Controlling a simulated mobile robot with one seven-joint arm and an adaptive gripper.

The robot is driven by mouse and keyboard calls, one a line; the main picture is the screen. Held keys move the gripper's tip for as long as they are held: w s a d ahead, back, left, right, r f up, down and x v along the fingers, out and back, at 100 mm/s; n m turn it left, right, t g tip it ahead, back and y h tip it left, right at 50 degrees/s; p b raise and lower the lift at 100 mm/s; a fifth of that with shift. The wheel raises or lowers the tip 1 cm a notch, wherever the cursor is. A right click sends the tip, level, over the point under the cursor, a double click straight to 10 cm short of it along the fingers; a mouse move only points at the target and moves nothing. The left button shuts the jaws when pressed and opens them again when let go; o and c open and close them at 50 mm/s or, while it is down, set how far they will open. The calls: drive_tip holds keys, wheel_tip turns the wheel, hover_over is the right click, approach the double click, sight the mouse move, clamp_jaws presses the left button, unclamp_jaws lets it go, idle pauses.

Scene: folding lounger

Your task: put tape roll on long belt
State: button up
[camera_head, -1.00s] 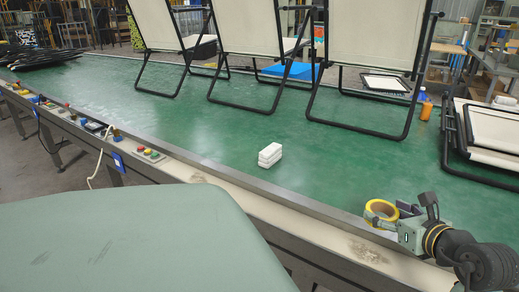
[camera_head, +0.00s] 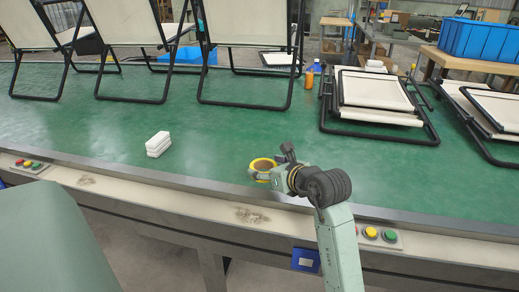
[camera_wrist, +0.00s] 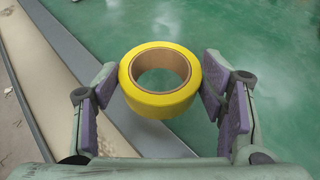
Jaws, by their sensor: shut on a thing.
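The tape roll (camera_head: 263,161) is a yellow ring with a brown core. My gripper (camera_head: 274,174) is shut on it near the front edge of the long belt (camera_head: 110,120), a wide green surface. In the wrist view the roll (camera_wrist: 160,104) sits between the purple-padded fingers of my gripper (camera_wrist: 160,88), hole facing the camera. Below it are the belt's grey edge strip and green surface (camera_wrist: 270,45). I cannot tell how high the roll is above the belt.
A small white block stack (camera_head: 158,144) stands left of the roll. Upright loungers (camera_head: 250,25) line the far side. Folded loungers (camera_head: 375,92) lie at the right, near an orange bottle (camera_head: 309,80). Buttons (camera_head: 380,235) sit on the front rail. Green belt around the roll is clear.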

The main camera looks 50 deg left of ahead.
drive_tip(key=w+p, duration=0.1)
drive_tip(key=w, duration=0.4)
drive_tip(key=w+a+p, duration=0.1)
drive_tip(key=w, duration=0.4)
drive_tip(key=w+a+f+p, duration=0.1)
drive_tip(key=w, duration=0.4)
drive_tip(key=shift+a+f, duration=0.1)
drive_tip(key=shift+a, duration=0.1)
drive_tip(key=shift+w+f+p, duration=0.2)
drive_tip(key=shift+f+p, duration=0.05)
drive_tip(key=shift+p, duration=0.15)
drive_tip(key=shift+f+p, duration=0.4)
drive_tip(key=shift+f, duration=1.2)
drive_tip(key=shift+f, duration=0.15)
drive_tip(key=o, duration=1.1)
drive_tip(key=shift+o, duration=0.2)
